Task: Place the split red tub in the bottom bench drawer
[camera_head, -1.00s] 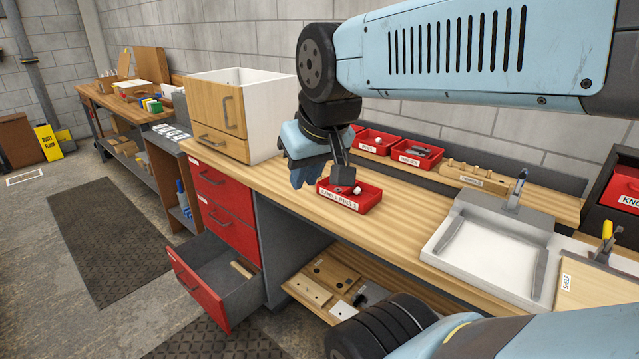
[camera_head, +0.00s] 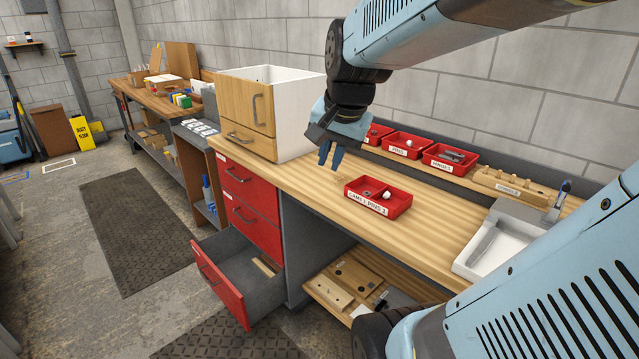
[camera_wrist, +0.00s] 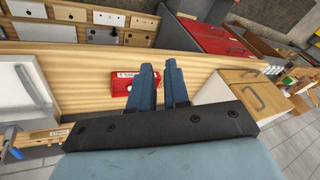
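The split red tub (camera_head: 378,197) sits upright on the wooden bench top. It has a divider, a white label and small parts inside. My gripper (camera_head: 331,156) is above the bench, up and to the left of the tub, apart from it. Its two blue fingers point down with a gap between them and hold nothing. In the wrist view, the tub (camera_wrist: 121,84) lies beside the left finger, which partly hides it. The bottom bench drawer (camera_head: 219,284) is pulled open, with a wooden block (camera_head: 265,266) inside at its right.
Two closed red drawers (camera_head: 247,193) are above the open one. A wood-fronted white cabinet (camera_head: 290,112) stands on the bench left of my gripper. Several red bins (camera_head: 406,146) line the back ledge. A white tray (camera_head: 495,246) is at the right. A lower shelf (camera_head: 335,290) holds boards.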

